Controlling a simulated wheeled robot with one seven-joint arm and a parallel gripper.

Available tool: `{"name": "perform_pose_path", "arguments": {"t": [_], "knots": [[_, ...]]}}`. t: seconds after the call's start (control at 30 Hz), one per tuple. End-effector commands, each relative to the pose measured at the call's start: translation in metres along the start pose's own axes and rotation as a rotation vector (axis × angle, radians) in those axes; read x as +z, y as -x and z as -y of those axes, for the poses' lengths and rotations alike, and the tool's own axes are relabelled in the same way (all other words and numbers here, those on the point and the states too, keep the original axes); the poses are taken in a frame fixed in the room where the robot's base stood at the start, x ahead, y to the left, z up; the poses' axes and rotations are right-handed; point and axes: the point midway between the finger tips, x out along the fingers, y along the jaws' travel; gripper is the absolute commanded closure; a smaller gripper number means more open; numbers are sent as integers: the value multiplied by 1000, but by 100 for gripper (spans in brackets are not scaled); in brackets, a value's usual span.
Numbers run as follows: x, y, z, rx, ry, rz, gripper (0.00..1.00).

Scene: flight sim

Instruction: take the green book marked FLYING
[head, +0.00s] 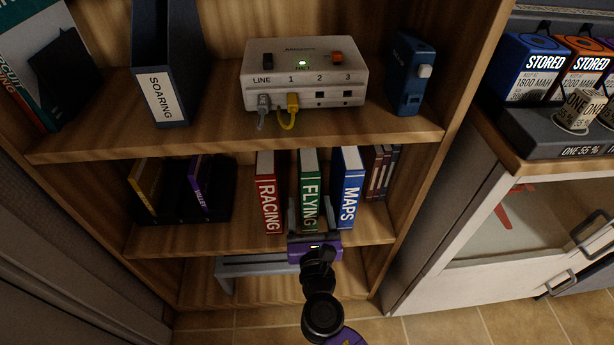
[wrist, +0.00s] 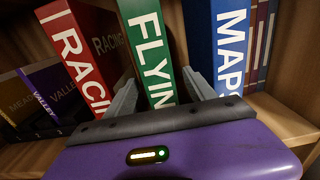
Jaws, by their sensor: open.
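The green book marked FLYING (head: 309,185) stands upright on the middle shelf, between the red RACING book (head: 267,190) and the blue MAPS book (head: 348,188). In the wrist view the green book (wrist: 147,50) is in the centre, its lower part hidden by my gripper. My gripper (head: 309,218) is open at the book's lower spine. In the wrist view its two grey fingers (wrist: 161,90) sit one on each side of the green book, in the gaps beside the red and blue books. I cannot tell whether they touch it.
Thin dark books (head: 381,172) stand right of MAPS. A dark holder with the VALLEY book (head: 199,187) stands on the left. The upper shelf board (head: 220,137) runs above, bearing a white switch box (head: 305,75). A grey stool (head: 258,268) is below.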

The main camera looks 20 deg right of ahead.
Motion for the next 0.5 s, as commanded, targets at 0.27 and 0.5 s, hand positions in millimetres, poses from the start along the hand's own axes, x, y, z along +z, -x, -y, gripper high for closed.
{"name": "perform_pose_path", "arguments": {"t": [0.27,0.5], "knots": [[2,-29,0,-1,-3,2,36],[5,-62,0,-1,-3,1,36]]}}
